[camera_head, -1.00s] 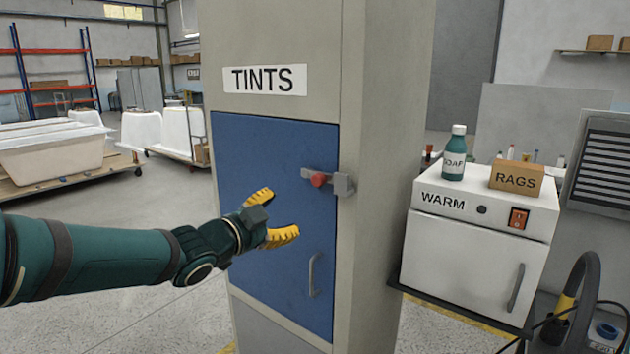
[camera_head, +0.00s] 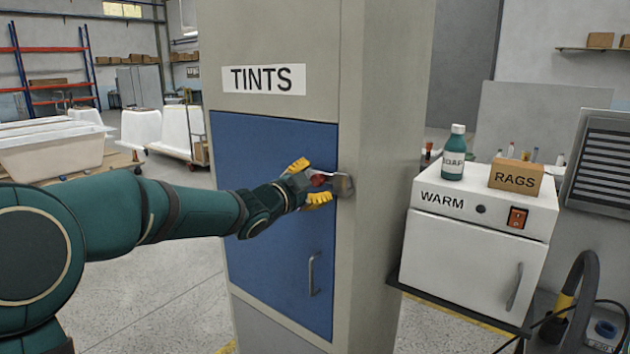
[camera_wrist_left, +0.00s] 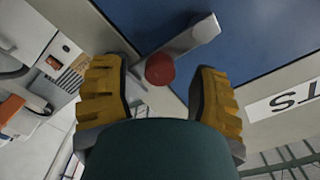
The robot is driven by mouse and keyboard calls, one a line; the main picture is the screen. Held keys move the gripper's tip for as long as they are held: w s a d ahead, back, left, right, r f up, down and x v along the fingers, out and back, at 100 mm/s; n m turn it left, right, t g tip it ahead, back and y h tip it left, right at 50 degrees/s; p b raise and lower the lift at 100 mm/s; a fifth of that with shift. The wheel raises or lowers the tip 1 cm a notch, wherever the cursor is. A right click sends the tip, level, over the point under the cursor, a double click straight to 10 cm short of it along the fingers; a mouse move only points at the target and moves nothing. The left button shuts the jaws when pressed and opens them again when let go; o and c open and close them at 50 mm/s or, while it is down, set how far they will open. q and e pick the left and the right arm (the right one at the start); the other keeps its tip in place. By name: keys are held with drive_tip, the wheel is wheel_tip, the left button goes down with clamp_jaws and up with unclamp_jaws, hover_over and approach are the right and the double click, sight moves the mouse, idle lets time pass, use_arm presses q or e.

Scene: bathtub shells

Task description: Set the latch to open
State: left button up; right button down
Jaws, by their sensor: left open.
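The latch (camera_head: 342,184) is a grey metal bar with a red knob (camera_head: 318,181) at the right edge of the blue door (camera_head: 270,140) of the cabinet labelled TINTS. My left gripper (camera_head: 309,183), with yellow fingers, is at the latch and partly covers it. In the left wrist view the red knob (camera_wrist_left: 160,69) lies between the two open fingers, with a gap on each side. The grey bar (camera_wrist_left: 186,41) runs from near the knob across the blue door. The door looks closed. My right gripper is out of view.
A blue-door handle (camera_head: 313,274) sits below the latch. To the right stands a white WARM box (camera_head: 475,255) with a soap bottle (camera_head: 454,153) and a RAGS box (camera_head: 516,177) on top. Floor left of the cabinet is clear up to the tub carts.

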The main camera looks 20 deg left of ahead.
use_arm(q)
drive_tip(key=shift+w+d, duration=0.15)
drive_tip(key=shift+w, duration=0.25)
clamp_jaws()
drive_tip(key=shift+r, duration=0.1)
